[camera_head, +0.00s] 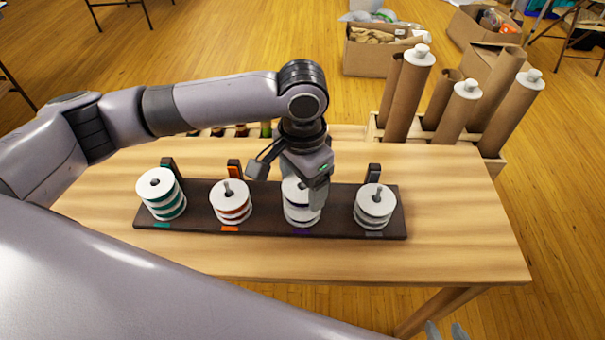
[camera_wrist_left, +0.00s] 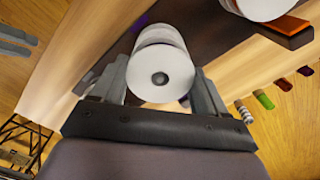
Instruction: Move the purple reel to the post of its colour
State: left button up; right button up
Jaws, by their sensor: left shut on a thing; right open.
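A dark board (camera_head: 270,228) on the table carries a row of posts with white-flanged reels and coloured marks. The third position from the left has a purple mark (camera_head: 302,231) and white reels with dark purple bands (camera_head: 301,214). My left gripper (camera_head: 302,193) is over this stack, its fingers on either side of the upper reel. In the left wrist view it is shut on a white-flanged reel (camera_wrist_left: 160,73), seen end-on with a dark centre; its thread colour is mostly hidden. My right gripper (camera_head: 446,331) is open and empty, partly in view at the bottom edge.
Green (camera_head: 163,198) and orange-red (camera_head: 231,205) stacks stand left of my left gripper, a grey stack (camera_head: 375,210) to its right. Tall cardboard tubes (camera_head: 408,95) stand behind the table. The table's right side is clear.

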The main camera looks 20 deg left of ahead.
pick_arm(q)
jog(key=shift+f, duration=1.35)
jog(key=o, duration=1)
jog(key=shift+o, duration=0.2)
notch_tip(320, 180, up, 6)
jog(key=shift+r+p, duration=0.1)
jog(key=shift+p, duration=0.2)
jog(key=shift+r, duration=0.5)
